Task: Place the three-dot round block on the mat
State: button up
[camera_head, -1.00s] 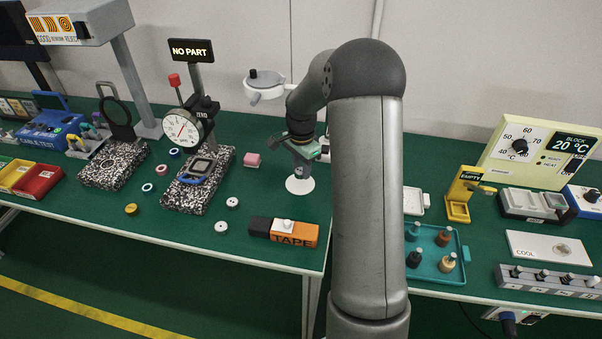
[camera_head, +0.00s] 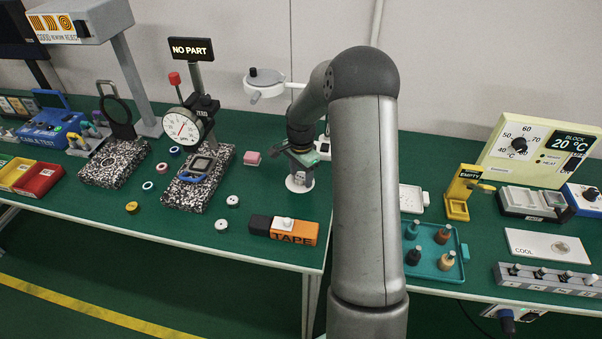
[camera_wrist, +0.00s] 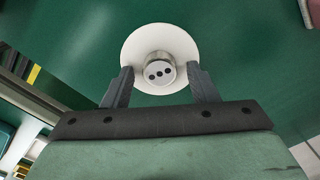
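The round block (camera_wrist: 159,72) is a short metal cylinder with three dark dots on its top. In the wrist view it stands upright on a white round disc (camera_wrist: 182,42), which looks like the mat. The disc also shows in the head view (camera_head: 298,186), low under my gripper (camera_head: 302,163). My gripper (camera_wrist: 159,72) is open, with one finger on each side of the block and a small gap on both sides. In the head view the block is hidden or too small to make out.
A speckled slab (camera_head: 185,196) with a dial gauge (camera_head: 184,129) stands further left. A teal tray (camera_head: 432,271) with pegs is at right, beyond my arm.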

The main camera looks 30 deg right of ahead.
aim_at(301, 176)
notch_tip(301, 176, up, 12)
jog(key=shift+r+b, duration=0.2)
jog(key=shift+b, duration=0.1)
